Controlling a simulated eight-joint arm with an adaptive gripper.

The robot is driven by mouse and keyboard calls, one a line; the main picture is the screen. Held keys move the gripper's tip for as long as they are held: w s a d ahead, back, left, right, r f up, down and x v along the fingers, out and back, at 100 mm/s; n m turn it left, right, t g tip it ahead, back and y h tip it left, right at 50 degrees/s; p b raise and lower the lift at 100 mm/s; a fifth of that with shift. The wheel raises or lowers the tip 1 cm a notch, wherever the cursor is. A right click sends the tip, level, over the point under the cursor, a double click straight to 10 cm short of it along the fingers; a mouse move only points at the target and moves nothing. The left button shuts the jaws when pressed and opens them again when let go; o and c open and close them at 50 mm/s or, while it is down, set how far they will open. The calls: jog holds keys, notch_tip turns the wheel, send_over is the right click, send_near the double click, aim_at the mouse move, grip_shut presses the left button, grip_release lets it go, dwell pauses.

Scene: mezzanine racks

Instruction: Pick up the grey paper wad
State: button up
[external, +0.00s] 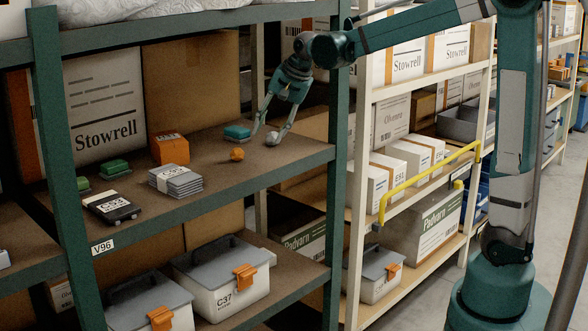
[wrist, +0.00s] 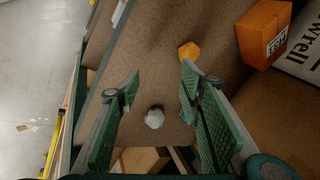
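The grey paper wad (wrist: 154,118) is a small, pale, crumpled ball on the brown shelf board. In the wrist view it shows in the gap between the two fingers of my gripper (wrist: 160,76), with space on both sides, so no finger touches it there. In the external view my gripper (external: 264,136) reaches down to the right part of the shelf, fingers spread, tips low over the board. A pale shape by the fingertips there is hard to tell apart from the finger. My gripper is open and empty.
An orange box (external: 169,149), a grey stack (external: 176,181) and a black case (external: 111,208) stand farther left. A green rack post (external: 338,190) rises at right.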

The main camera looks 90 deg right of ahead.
aim_at(276, 132)
jog(key=s+d+m+p, duration=0.3)
jog(key=s+d+m, duration=0.1)
jog(key=d, duration=1)
jog(key=shift+d+r+g, duration=0.2)
jog(key=shift+d+g, duration=0.1)
jog(key=shift+d, duration=0.05)
jog(key=shift+f, duration=0.1)
jog(key=shift+x, duration=1.2)
jog(key=shift+w+f, duration=0.1)
jog(key=shift+f, duration=0.05)
jog(key=shift+p+x, duration=0.3)
jog(key=shift+x, duration=2.15)
jog(key=c, duration=0.5)
